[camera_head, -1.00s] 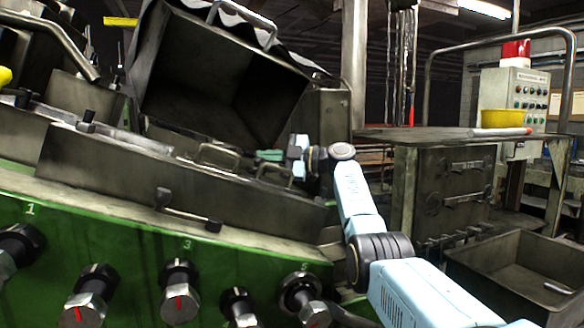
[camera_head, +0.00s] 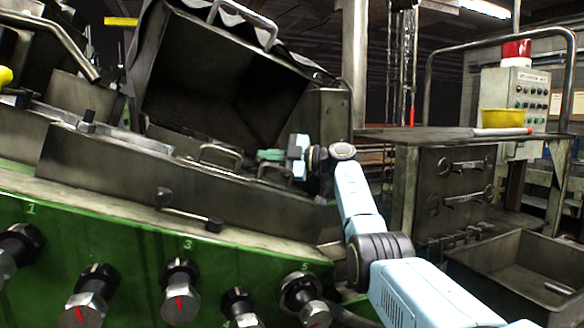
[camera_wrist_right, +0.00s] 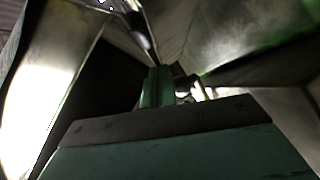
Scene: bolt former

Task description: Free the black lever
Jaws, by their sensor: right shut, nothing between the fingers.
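Another small dark upright handle (camera_head: 87,121) stands at the far left of the top; I cannot tell which one the task means. My right gripper (camera_head: 262,155) is shut and empty, its green fingers pointing left over the machine top beside the metal loop handles. In the right wrist view the shut green fingers (camera_wrist_right: 157,88) point into dark metal surfaces; no lever can be made out there. My left gripper is not in view.
Loop handles (camera_head: 219,154) stand close to the fingers. A large open metal hood (camera_head: 215,85) rises behind them. Several black knobs and bolts (camera_head: 180,290) line the green panel. A metal cabinet (camera_head: 445,190) and a tray (camera_head: 520,262) stand at right.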

